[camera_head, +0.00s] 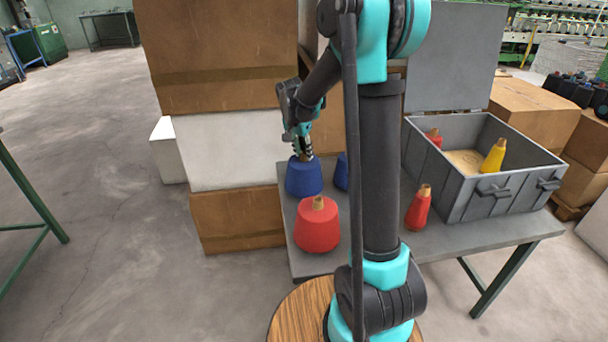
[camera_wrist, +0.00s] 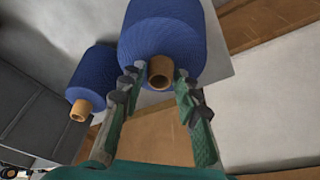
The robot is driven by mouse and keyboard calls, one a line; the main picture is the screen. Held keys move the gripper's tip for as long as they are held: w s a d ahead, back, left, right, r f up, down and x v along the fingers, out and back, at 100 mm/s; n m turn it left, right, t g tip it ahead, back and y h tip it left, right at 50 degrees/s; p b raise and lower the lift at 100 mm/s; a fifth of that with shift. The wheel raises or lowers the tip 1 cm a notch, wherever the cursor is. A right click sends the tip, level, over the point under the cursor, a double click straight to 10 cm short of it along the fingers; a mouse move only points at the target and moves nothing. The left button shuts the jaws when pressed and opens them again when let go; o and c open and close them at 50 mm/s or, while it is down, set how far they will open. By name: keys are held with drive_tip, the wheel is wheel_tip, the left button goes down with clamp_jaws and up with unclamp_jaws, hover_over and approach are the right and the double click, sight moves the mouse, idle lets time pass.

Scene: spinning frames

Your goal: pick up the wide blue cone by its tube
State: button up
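The wide blue cone (camera_head: 304,179) stands upright near the back left of the grey table. In the wrist view this cone (camera_wrist: 165,32) fills the top middle, its brown tube (camera_wrist: 160,73) pointing towards me. My gripper (camera_head: 304,151) is above it, pointing down. In the wrist view my gripper (camera_wrist: 158,80) is open, one finger on each side of the tube, with gaps visible between tube and fingers. A narrower blue cone (camera_wrist: 92,72) stands beside it, partly hidden by my arm in the head view (camera_head: 341,173).
A wide red cone (camera_head: 317,227) stands in front of the blue one. A slim red cone (camera_head: 418,208) stands right of my arm. A grey open crate (camera_head: 498,196) holds a red and a yellow cone. Stacked boxes (camera_head: 232,150) rise left of the table (camera_head: 470,236).

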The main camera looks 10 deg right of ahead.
clamp_jaws()
drive_tip(key=shift+r, duration=0.1)
